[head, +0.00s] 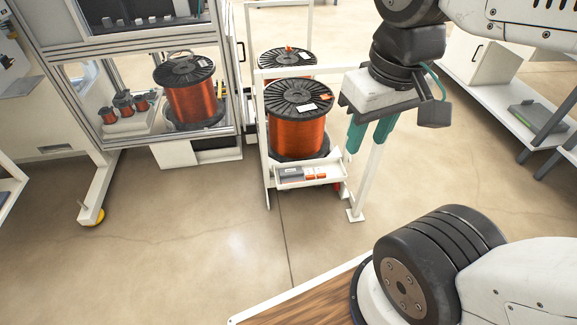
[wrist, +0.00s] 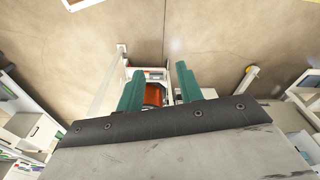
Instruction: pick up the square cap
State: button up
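I cannot make out a square cap for certain in either view. A small tray (head: 336,181) at the front of the white cart holds a grey item (head: 291,174) and small orange pieces (head: 314,176), too small to identify. My gripper (head: 367,145) hangs in the air with its two teal fingers pointing down, to the right of the cart's spool in the head view. In the wrist view, my gripper (wrist: 159,70) has its fingers apart, with nothing held between them. The cart's orange spool shows in the gap beyond them.
A large copper-wire spool (head: 297,132) stands on the white cart, with another (head: 285,64) behind it. A framed machine at left holds a big spool (head: 191,96) and several small spools (head: 124,104). A white shelf unit (head: 500,95) stands at right. The floor in front is clear.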

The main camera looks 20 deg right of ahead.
aim_at(292, 174)
jog(key=i, duration=1.25)
jog(key=u, duration=0.05)
